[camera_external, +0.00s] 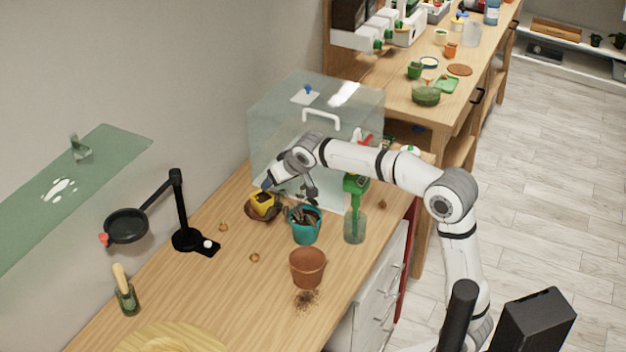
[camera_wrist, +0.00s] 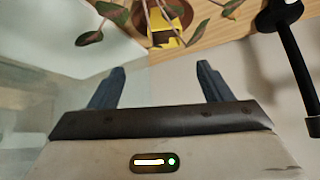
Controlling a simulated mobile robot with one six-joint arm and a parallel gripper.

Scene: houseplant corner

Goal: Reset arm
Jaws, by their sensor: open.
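My arm reaches from the lower right across the wooden bench. My gripper (camera_external: 268,184) is near the front of the clear box, by a small yellow pot (camera_external: 263,201) in a brown saucer (camera_external: 250,213). In the wrist view my gripper's two dark fingers (camera_wrist: 159,82) are spread apart with nothing between them. Beyond them show part of the yellow pot (camera_wrist: 163,24), the saucer (camera_wrist: 185,12) and some plant leaves (camera_wrist: 113,13). Whether the fingers touch any leaf cannot be told.
The clear box (camera_external: 290,115) stands behind my wrist. A teal pot (camera_external: 306,233), a terracotta pot (camera_external: 307,268) and a green-topped bottle (camera_external: 355,225) stand close by. A black magnifier stand (camera_external: 182,215) is to the left. Spilled soil (camera_external: 306,300) lies in front.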

